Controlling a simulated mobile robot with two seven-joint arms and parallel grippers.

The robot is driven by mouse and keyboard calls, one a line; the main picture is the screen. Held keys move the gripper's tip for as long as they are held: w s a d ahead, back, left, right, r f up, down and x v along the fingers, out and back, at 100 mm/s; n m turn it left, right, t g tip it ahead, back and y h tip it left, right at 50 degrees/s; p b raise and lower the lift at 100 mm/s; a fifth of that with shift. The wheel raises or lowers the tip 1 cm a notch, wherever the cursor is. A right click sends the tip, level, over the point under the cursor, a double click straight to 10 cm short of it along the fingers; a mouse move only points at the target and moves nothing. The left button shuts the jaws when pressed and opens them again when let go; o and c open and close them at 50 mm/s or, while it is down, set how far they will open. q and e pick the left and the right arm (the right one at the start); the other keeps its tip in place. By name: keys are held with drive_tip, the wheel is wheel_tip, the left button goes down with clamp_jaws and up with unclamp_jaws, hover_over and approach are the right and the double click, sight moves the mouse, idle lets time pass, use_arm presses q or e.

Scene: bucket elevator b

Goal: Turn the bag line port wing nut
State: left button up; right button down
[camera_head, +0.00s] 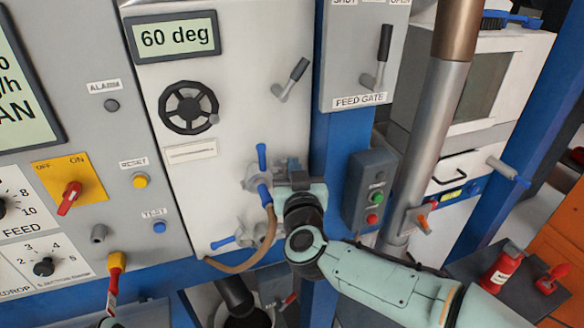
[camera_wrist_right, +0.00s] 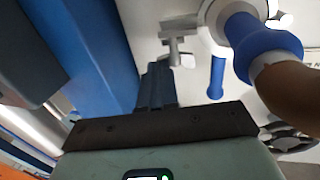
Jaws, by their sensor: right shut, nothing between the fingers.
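A port with blue levers (camera_head: 262,157) sits on the white panel, and a blue hose end (camera_head: 265,195) with a brown hose is fitted at it. In the right wrist view, a small grey T-shaped piece (camera_wrist_right: 179,42), which looks like the wing nut, stands beside the blue hose end (camera_wrist_right: 262,48). My right gripper (camera_head: 284,182) is at the right side of this port, and its fingers are shut and empty. In the wrist view the fingertips (camera_wrist_right: 157,72) are just below the grey piece; I cannot tell whether they touch it. In the head view my gripper hides the nut.
A lower fitting with a blue lever (camera_head: 238,238) is close below. The brown hose (camera_head: 262,252) loops beside my right wrist. A blue post (camera_head: 325,150) and a grey button box (camera_head: 369,190) stand to the right. A black handwheel (camera_head: 188,107) is up left.

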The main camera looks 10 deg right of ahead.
drive_tip(key=shift+w+d, duration=0.1)
drive_tip(key=shift+d, duration=0.1)
idle(0.7)
